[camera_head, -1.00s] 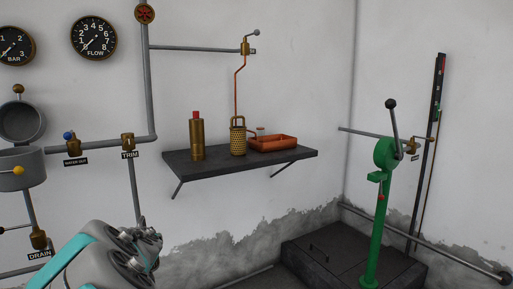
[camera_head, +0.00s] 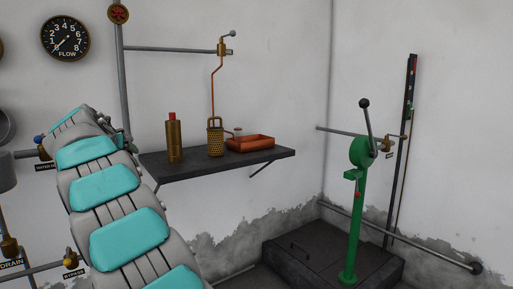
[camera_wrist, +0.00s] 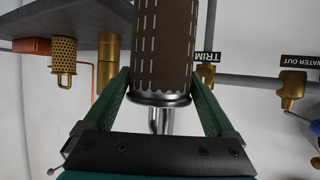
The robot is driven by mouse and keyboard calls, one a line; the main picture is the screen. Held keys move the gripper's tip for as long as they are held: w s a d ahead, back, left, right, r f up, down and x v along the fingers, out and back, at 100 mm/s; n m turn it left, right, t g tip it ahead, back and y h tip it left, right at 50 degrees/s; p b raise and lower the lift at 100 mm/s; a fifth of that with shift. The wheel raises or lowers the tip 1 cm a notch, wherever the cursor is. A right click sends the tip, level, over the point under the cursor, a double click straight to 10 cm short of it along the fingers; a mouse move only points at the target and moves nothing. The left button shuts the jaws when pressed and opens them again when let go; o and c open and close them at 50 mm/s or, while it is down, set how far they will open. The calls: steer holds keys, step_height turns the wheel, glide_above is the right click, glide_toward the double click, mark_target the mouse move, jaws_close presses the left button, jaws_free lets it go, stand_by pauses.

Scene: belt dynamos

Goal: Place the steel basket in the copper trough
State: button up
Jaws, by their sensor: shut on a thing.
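In the wrist view my gripper (camera_wrist: 161,76) is shut on the steel basket (camera_wrist: 164,45), a cylinder with a dark brown slotted body. Its shiny steel rim and handle lie between the green fingers. The basket's far end runs out of the picture. In the head view the gripper and basket are not visible; only my arm shows at the left. The copper trough (camera_head: 262,143), an open orange-red tray, sits at the right of the dark wall shelf (camera_head: 190,170).
A brass mesh basket with a handle (camera_head: 215,142) stands left of the trough, below a thin copper pipe (camera_head: 212,90). A brass bottle with a red cap (camera_head: 174,142) stands further left. A green lever stand (camera_head: 352,220) is at the right.

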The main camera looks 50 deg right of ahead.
steer(key=s+d+r+m+g+h, duration=0.1)
steer(key=s+d+r+m, duration=0.1)
steer(key=s+d+r, duration=0.2)
steer(key=s+d+r+m+g+h, duration=0.2)
steer(key=s+d+r, duration=0.2)
steer(key=d, duration=0.6)
steer(key=shift+s+d+r, duration=0.15)
steer(key=shift+s+r, duration=0.15)
steer(key=shift+s, duration=0.35)
steer(key=shift+s+d+g, duration=0.15)
steer(key=shift+g, duration=0.15)
steer(key=shift+d, duration=0.15)
steer(key=shift+s+d+m, duration=0.1)
steer(key=shift+s+m, duration=0.15)
steer(key=shift+m, duration=0.05)
steer(key=shift+s, duration=0.2)
steer(key=shift+s+d+r+h, duration=0.2)
steer(key=shift+s+d+h, duration=0.1)
steer(key=shift+s+d, duration=0.15)
